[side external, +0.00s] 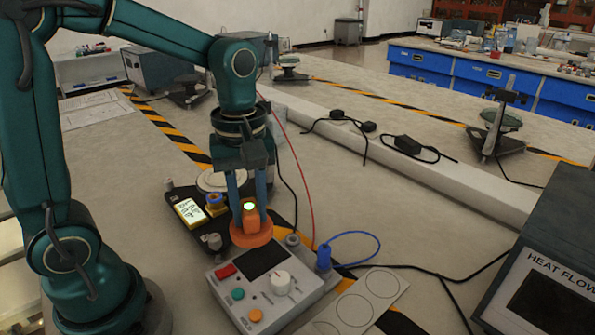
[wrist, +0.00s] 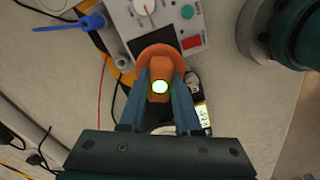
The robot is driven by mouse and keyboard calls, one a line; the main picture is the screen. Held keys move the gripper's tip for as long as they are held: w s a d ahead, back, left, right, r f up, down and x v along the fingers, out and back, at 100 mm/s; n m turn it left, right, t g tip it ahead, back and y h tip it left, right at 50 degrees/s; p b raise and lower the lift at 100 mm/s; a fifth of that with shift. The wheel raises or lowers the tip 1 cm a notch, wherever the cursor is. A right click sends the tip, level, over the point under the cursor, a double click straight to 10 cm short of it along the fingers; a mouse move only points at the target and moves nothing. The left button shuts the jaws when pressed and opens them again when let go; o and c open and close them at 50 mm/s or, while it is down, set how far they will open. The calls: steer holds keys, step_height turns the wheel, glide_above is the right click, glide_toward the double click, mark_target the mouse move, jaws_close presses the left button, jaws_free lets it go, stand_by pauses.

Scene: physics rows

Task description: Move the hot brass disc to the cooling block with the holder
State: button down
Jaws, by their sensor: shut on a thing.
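My gripper (side external: 248,203) is shut on an orange holder (side external: 251,236), with one blue-grey finger on each side of its upright grip. The holder has a wide round base and a bright green-ringed white spot on top. In the wrist view my gripper (wrist: 160,77) points at the control box, with the holder (wrist: 160,54) between its fingers. In the side view the holder is upright at the back edge of the control box; I cannot tell whether it touches anything below. I cannot pick out the brass disc, which may be hidden under the holder. The cooling block is not clearly identifiable.
The control box (side external: 238,298) has a dark screen, knob and coloured buttons. Behind it are a dark tray with a lit display (side external: 189,212) and a pale round plate (side external: 211,181). A blue-plugged cable (side external: 324,257) is to the right. A sheet with circles (side external: 356,306) lies in front.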

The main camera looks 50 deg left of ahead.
steer(key=shift+s+d, duration=0.25)
steer(key=shift+d, duration=0.7)
steer(key=shift+s+d, duration=0.2)
steer(key=shift+d, duration=0.8)
steer(key=shift+s+d, duration=0.25)
steer(key=shift+d, duration=0.7)
steer(key=shift+s+d, duration=0.25)
steer(key=shift+d, duration=0.7)
steer(key=shift+s+d, duration=0.2)
steer(key=shift+d, duration=0.8)
steer(key=shift+s+d, duration=0.25)
steer(key=shift+d, duration=0.7)
steer(key=shift+s+d, duration=0.25)
steer(key=shift+d, duration=0.7)
steer(key=shift+s+d, duration=0.25)
steer(key=shift+d, duration=0.75)
steer(key=shift+s+d, duration=0.25)
steer(key=shift+d, duration=0.7)
steer(key=shift+d, duration=0.35)
steer(key=shift+f, duration=0.15)
